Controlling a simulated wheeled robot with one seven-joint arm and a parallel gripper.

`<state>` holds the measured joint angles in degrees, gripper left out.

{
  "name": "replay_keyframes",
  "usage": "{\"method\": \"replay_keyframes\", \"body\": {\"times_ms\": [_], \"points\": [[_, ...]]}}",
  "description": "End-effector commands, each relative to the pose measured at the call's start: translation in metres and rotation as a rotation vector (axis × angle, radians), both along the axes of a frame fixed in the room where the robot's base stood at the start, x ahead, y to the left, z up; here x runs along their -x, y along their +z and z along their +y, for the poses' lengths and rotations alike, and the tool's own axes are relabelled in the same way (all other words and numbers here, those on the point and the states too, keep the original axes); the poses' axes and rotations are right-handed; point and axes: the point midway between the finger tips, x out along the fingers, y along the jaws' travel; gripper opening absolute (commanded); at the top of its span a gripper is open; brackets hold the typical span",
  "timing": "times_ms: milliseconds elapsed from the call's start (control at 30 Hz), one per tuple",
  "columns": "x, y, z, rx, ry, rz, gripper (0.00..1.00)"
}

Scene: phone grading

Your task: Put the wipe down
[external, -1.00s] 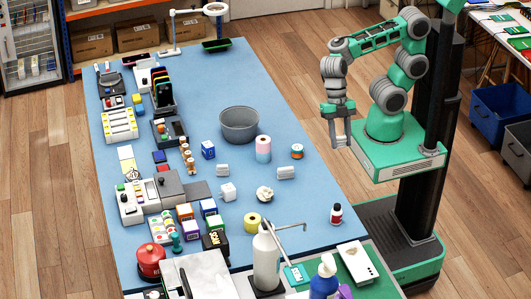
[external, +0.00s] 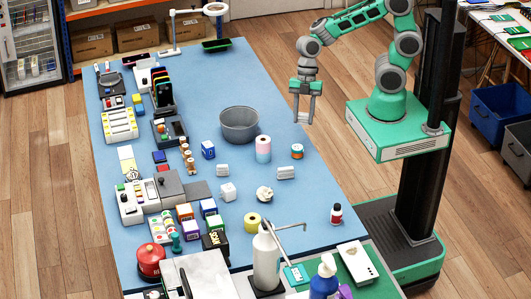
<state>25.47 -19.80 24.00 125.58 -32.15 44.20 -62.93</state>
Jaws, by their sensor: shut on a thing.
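My gripper (external: 303,118) hangs fingers down beside the right edge of the blue table (external: 205,95), above the level of its top. Its fingers are shut on the wipe, which is hardly visible between them at this size. A crumpled white piece (external: 264,193) lies on the table's front right part, well apart from my gripper; I cannot tell what it is.
A grey bowl (external: 239,124), a pink and blue roll (external: 263,149) and an orange-banded jar (external: 297,151) stand nearest my gripper. White blocks (external: 285,172) lie in front of them. Devices crowd the left side. The table's back middle is clear.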

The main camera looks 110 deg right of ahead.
Motion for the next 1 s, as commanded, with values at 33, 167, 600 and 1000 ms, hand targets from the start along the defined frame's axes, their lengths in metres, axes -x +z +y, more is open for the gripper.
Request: {"method": "replay_keyframes", "body": {"times_ms": [33,167,600,1000], "points": [[-0.015,0.003,-0.023,-0.003,-0.049,0.008,0.00],[-0.063,-0.006,-0.081,-0.002,-0.150,0.003,0.00],[-0.180,0.042,-0.172,-0.001,-0.276,0.001,0.00],[-0.182,0.003,-0.172,0.000,-0.286,0.003,0.00]]}}
